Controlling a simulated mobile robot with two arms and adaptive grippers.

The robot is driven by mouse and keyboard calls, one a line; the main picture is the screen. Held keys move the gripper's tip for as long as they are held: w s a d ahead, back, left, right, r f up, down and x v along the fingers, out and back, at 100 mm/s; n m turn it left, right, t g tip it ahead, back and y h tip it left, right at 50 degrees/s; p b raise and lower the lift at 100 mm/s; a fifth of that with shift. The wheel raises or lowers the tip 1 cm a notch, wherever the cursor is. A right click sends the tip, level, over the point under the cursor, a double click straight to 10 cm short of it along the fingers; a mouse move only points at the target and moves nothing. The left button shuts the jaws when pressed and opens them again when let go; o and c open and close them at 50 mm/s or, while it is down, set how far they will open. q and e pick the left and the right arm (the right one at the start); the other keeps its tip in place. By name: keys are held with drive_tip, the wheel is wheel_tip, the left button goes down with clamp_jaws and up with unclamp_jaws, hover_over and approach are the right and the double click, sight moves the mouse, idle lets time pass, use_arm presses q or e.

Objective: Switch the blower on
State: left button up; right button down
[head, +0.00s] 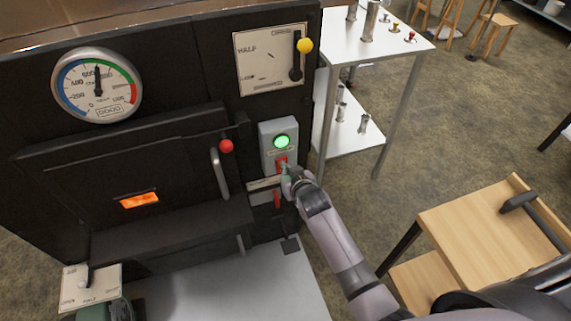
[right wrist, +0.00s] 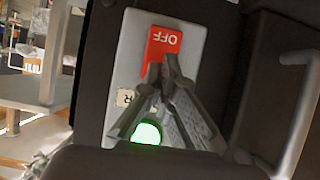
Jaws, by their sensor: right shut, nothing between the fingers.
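The grey switch box (head: 268,130) is on the right part of the black evaporator front. Its round green button (head: 282,141) glows bright green, with a red button below it (head: 281,163). In the right wrist view the box shows upside down, with the red OFF button (right wrist: 165,42) at the top and the lit green button (right wrist: 145,133) partly behind my fingers. My right gripper (right wrist: 163,66) is shut and empty, its fingertips at the lower edge of OFF in that view; I cannot tell if they touch. The gripper also shows in the head view (head: 286,172). My left gripper is not in view.
A round gauge (head: 97,85) is at upper left. A white shelf table (head: 345,60) and a wooden cart (head: 470,230) stand at the right.

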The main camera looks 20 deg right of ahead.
drive_tip(key=s+p, duration=0.2)
drive_tip(key=s, duration=0.3)
drive_tip(key=shift+s+d+r+p, duration=0.1)
drive_tip(key=shift+s+p, duration=0.25)
drive_tip(key=shift+p, duration=0.05)
drive_tip(key=s+f+n+g, duration=0.1)
drive_tip(key=s+f+g, duration=0.2)
drive_tip(key=s+f, duration=0.8)
drive_tip(key=s+f+g, duration=0.3)
drive_tip(key=s+f, duration=0.6)
drive_tip(key=f, duration=0.5)
drive_tip(key=s+d+f+g, duration=0.1)
drive_tip(key=s+d+f, duration=0.1)
drive_tip(key=s, duration=0.6)
drive_tip(key=s+d+f+g, duration=0.2)
drive_tip(key=s+f, duration=0.2)
drive_tip(key=s, duration=0.5)
drive_tip(key=s+d+f+n+g, duration=0.1)
drive_tip(key=s+f, duration=0.3)
drive_tip(key=s, duration=0.5)
drive_tip(key=shift+d+g, duration=0.6)
drive_tip(key=shift+f, duration=0.1)
